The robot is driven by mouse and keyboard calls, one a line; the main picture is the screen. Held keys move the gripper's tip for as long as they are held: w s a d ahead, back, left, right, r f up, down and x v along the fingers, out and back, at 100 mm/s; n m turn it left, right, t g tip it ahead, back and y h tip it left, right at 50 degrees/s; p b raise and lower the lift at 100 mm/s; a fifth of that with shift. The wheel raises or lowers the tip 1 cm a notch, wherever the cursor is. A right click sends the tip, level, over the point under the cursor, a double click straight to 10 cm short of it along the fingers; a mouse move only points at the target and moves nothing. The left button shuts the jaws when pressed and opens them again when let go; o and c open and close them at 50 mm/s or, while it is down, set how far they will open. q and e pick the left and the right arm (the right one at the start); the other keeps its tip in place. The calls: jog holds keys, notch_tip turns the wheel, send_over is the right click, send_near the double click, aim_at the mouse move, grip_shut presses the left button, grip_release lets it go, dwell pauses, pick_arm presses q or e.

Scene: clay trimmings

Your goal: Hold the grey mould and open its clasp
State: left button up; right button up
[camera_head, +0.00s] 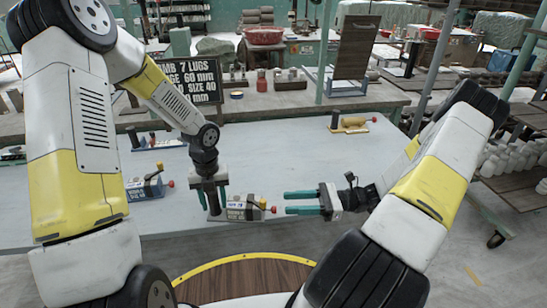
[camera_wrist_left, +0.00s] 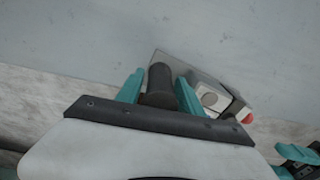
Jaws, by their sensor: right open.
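The grey mould (camera_head: 243,208) sits on the pale table in front of me, with a pale label on its near face and a red knob (camera_head: 273,209) at its right end. A dark upright post (camera_head: 214,205) stands at its left end. My left gripper (camera_head: 212,196) points down with its fingers on either side of this post; the wrist view (camera_wrist_left: 159,88) also shows the post between the fingers. I cannot tell whether they press on it. My right gripper (camera_head: 287,203) is open and empty, its fingers pointing left toward the red knob, a little apart from it.
A bluish mould (camera_head: 145,188) with a red knob stands to the left, and a yellowish one (camera_head: 349,124) at the back right. A dark sign (camera_head: 192,82) with white writing stands behind the table. The table's middle is clear.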

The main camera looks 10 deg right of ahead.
pick_arm(q)
jog(key=shift+o, duration=0.5)
